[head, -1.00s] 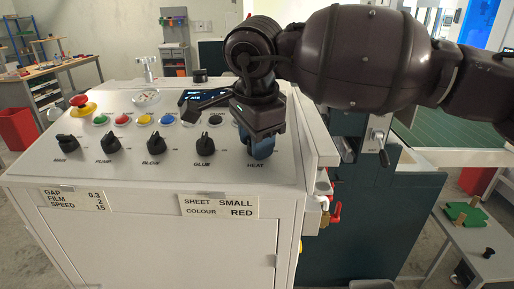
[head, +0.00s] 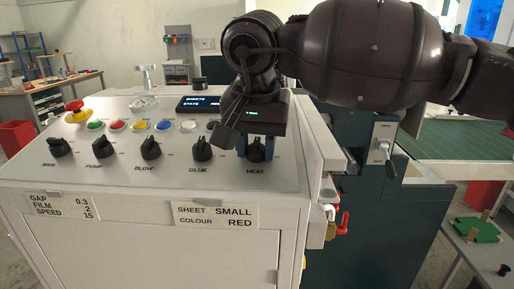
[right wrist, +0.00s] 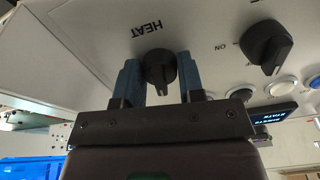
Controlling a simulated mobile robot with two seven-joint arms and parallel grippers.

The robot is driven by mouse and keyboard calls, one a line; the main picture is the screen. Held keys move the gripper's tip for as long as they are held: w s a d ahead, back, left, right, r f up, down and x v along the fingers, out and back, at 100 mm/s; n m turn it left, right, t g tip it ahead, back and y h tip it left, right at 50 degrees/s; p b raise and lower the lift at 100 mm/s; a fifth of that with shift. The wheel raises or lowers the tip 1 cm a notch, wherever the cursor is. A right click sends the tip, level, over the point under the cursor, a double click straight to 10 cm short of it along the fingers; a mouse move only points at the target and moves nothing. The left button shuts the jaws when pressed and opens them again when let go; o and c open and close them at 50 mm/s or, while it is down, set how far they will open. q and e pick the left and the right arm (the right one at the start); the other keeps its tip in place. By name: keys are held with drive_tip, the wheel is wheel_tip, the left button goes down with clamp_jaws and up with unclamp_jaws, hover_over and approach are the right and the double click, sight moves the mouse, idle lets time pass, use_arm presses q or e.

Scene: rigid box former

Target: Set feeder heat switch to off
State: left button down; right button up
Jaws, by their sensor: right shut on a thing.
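The heat switch is a black rotary knob (head: 256,152) above the HEAT label, at the right end of the knob row on the white panel. My right gripper (head: 256,145) comes down over it from above, with one blue finger on each side. In the right wrist view the heat knob (right wrist: 158,72) sits between the two blue fingers of the right gripper (right wrist: 158,62). The gripper is shut on the knob. The knob's pointer lies roughly in line with the fingers. Its OFF and ON marks cannot be read. My left gripper is not in view.
The glue knob (head: 202,149) stands just left of my right gripper, with more black knobs further left. Coloured buttons (head: 140,126), a red mushroom button (head: 75,107) and a small display (head: 198,103) lie behind. A lever (head: 384,150) stands right of the panel.

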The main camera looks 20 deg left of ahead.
drive_tip(key=shift+n, duration=0.7)
drive_tip(key=o, duration=0.9)
drive_tip(key=v, duration=1.1)
